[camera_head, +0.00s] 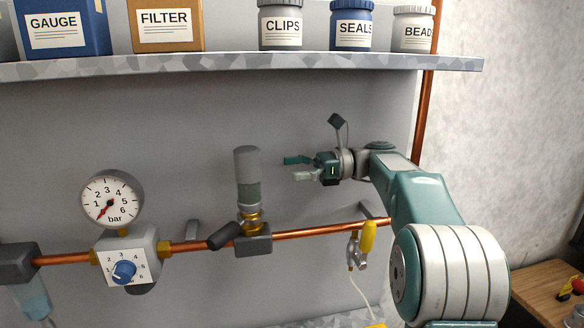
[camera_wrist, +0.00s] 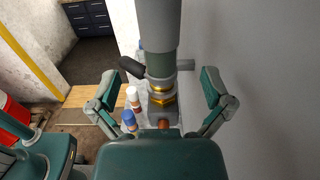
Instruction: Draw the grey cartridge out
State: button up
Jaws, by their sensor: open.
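The grey cartridge (camera_head: 247,163) is an upright cylinder with a grey upper part and a darker green-grey lower part. It stands in a brass collar (camera_head: 250,222) on a dark grey block (camera_head: 254,243) on the copper pipe. In the wrist view the cartridge (camera_wrist: 158,25) rises through the top middle, its upper end cut off. My gripper (camera_head: 298,168) is open and empty, to the right of the cartridge and apart from it, fingers pointing left. In the wrist view the fingers of my gripper (camera_wrist: 160,86) appear on either side of the cartridge's lower end.
A dark lever (camera_head: 224,236) sticks out left of the block. A gauge (camera_head: 111,199) and a regulator with a blue knob (camera_head: 124,271) are on the pipe further left. A yellow-handled valve (camera_head: 368,238) hangs below my arm. A loaded shelf (camera_head: 240,64) spans above.

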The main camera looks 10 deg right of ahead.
aim_at(249, 171)
jog(key=shift+a, duration=4.65)
jog(key=shift+d, duration=0.3)
jog(key=c, duration=0.6)
jog(key=shift+d, duration=0.15)
jog(key=c, duration=0.6)
jog(key=shift+r, duration=0.15)
jog(key=shift+c, duration=0.2)
